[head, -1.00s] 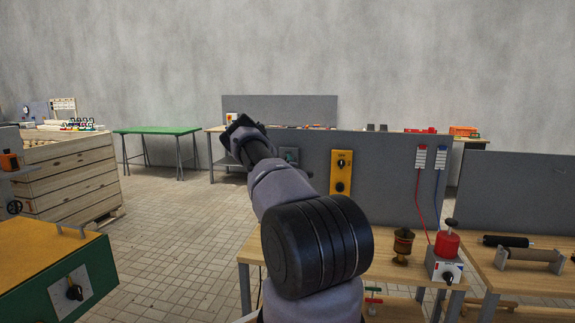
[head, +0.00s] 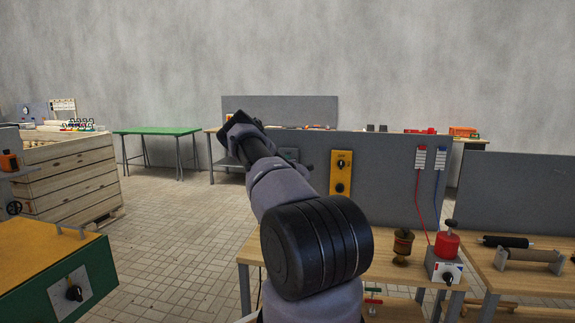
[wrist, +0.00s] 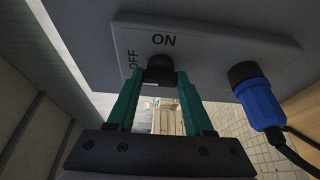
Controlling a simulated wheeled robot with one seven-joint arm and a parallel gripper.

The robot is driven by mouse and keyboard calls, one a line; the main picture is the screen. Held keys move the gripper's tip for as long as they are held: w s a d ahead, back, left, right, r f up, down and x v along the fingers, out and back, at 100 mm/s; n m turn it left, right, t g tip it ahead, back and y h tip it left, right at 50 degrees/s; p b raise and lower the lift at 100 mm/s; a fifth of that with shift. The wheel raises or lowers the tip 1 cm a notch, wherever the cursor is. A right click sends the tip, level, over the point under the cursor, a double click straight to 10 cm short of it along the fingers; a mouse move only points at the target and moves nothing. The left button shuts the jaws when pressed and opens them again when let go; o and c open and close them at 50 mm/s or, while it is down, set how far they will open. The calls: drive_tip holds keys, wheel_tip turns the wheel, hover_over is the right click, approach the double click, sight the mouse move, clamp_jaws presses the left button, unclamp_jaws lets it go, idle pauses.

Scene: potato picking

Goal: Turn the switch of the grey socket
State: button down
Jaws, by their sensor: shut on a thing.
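The grey socket (wrist: 205,48) fills the upper part of the wrist view, with the words ON and OFF beside its black switch knob (wrist: 160,66). ON is above the knob and OFF is to its left in that view. The teal fingers of my gripper (wrist: 158,80) are shut on the knob, one on each side. I cannot tell which word the knob points to. In the head view, my gripper (head: 240,127) shows dark at the end of my arm, and the grey socket (head: 290,154) is partly hidden behind the arm.
A blue plug (wrist: 262,103) with a black cable sits at the socket's right end, close to the right finger. In the head view, a yellow switch box (head: 341,172) is on the grey panel (head: 385,170) to the right. A wooden bench (head: 390,252) stands below.

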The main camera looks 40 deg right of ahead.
drive_tip(key=shift+c, duration=1.4)
unclamp_jaws()
drive_tip(key=v, duration=1)
drive_tip(key=shift+s+a, duration=0.2)
drive_tip(key=shift+s, duration=0.15)
